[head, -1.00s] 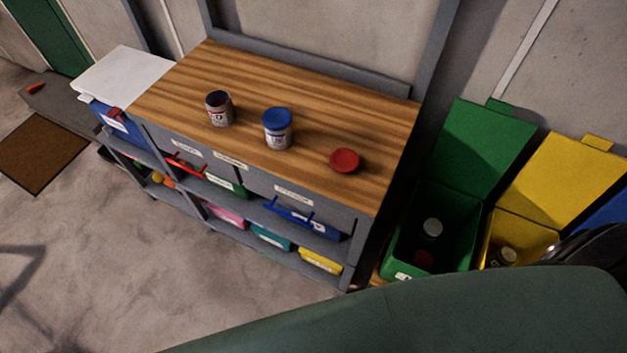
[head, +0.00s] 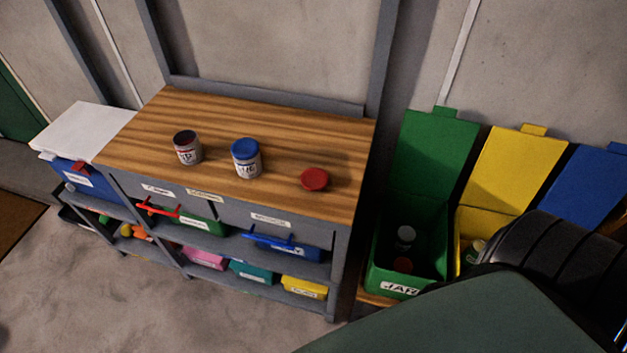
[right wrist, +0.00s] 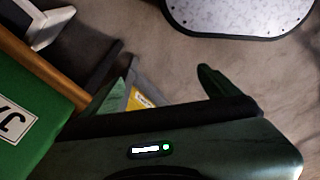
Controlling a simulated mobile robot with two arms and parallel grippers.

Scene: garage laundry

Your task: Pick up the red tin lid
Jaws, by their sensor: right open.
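The red tin lid (head: 314,179) lies flat on the wooden top of the workbench (head: 270,110), near its front right corner in the head view. Left of it stand a tin with a blue lid (head: 246,158) and an open-looking tin with a dark red top (head: 187,147). My right gripper (right wrist: 166,84) shows in the right wrist view with its two green fingers apart and nothing between them. It is away from the lid, low by the green bin. The lid is not in the right wrist view. My left gripper is not in view.
An open green bin (head: 393,275) stands right of the workbench and holds a jar. It also shows in the right wrist view (right wrist: 40,95). Open yellow (head: 510,180) and blue (head: 590,190) bins stand beside it. The floor in front is clear.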

